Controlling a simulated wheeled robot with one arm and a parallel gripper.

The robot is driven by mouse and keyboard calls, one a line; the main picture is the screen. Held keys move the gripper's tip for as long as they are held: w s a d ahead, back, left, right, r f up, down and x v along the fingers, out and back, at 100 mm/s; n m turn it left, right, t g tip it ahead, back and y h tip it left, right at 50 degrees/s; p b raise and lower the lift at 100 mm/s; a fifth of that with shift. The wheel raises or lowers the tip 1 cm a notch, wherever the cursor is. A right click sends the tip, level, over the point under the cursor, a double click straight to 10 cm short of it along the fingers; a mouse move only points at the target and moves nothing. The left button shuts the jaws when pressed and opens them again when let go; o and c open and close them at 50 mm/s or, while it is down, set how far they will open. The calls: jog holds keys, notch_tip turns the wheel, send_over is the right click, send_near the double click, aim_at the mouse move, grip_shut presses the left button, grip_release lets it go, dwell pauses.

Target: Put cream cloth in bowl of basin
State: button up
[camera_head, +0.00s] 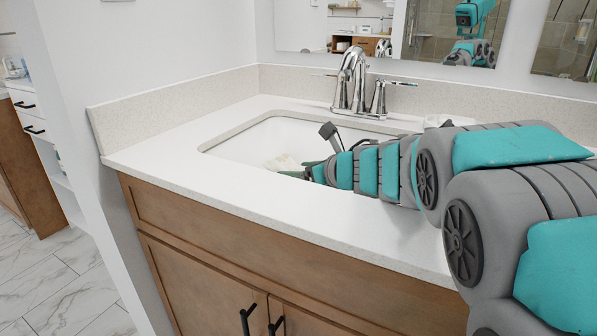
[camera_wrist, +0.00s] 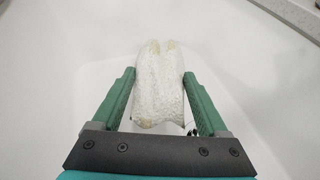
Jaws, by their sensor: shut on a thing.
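The cream cloth (camera_wrist: 158,85) is a bunched, textured piece between the two green fingers of my gripper (camera_wrist: 159,80) in the wrist view. My gripper is shut on it. In the head view the cloth (camera_head: 283,162) shows as a small pale patch at the tip of my gripper (camera_head: 297,170), inside the outline of the basin. The basin (camera_head: 235,140) is a white sunken bowl in the counter. In the wrist view white basin surface (camera_wrist: 60,60) lies around and below the cloth. I cannot tell whether the cloth touches the basin bottom.
A chrome faucet (camera_head: 350,80) with side handles stands behind the basin. The pale counter (camera_head: 165,150) has a raised backsplash (camera_head: 180,98), and a mirror (camera_head: 425,40) hangs behind. A small white item (camera_head: 437,121) sits on the counter beyond my arm. The counter left of the basin is clear.

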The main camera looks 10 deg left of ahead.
jog(key=shift+f, duration=0.3)
jog(key=o, duration=1.2)
jog(key=shift+f, duration=0.15)
jog(key=shift+o, duration=0.2)
jog(key=shift+f, duration=0.1)
jog(key=shift+r+p, duration=0.65)
jog(key=shift+s+d+r, duration=0.15)
jog(key=shift+d, duration=0.05)
jog(key=b+v, duration=0.1)
jog(key=v, duration=1)
jog(key=shift+s+r, duration=0.15)
jog(key=shift+r, duration=0.3)
